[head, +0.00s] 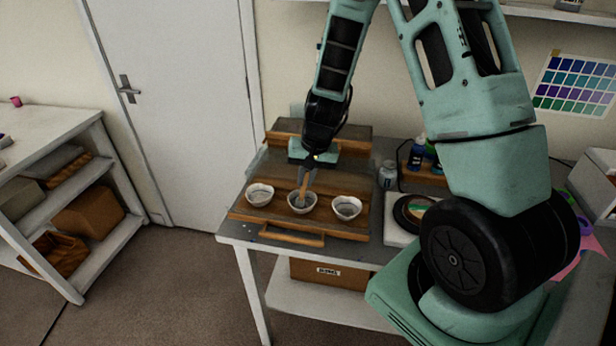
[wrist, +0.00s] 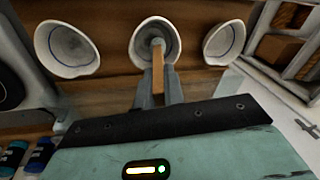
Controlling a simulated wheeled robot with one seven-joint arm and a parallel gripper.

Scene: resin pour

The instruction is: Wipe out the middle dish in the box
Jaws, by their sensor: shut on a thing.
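Three white bowl-like dishes stand in a row on a brown wooden base, the box (head: 240,214): a left dish (head: 260,195), a middle dish (head: 294,208) and a right dish (head: 346,208). My gripper (head: 308,168) points down above the middle dish and is shut on a tool with a wooden handle (wrist: 158,75). The tool's grey end reaches into the middle dish (wrist: 142,38) in the wrist view. I cannot tell whether it touches the bottom. The middle dish looks grey inside, partly hidden by the tool.
To the right are a grey can (head: 387,176), blue bottles (head: 416,153) and a white device with a dark round top (head: 398,232). A shelf unit (head: 75,220) stands at the left; floor is free between.

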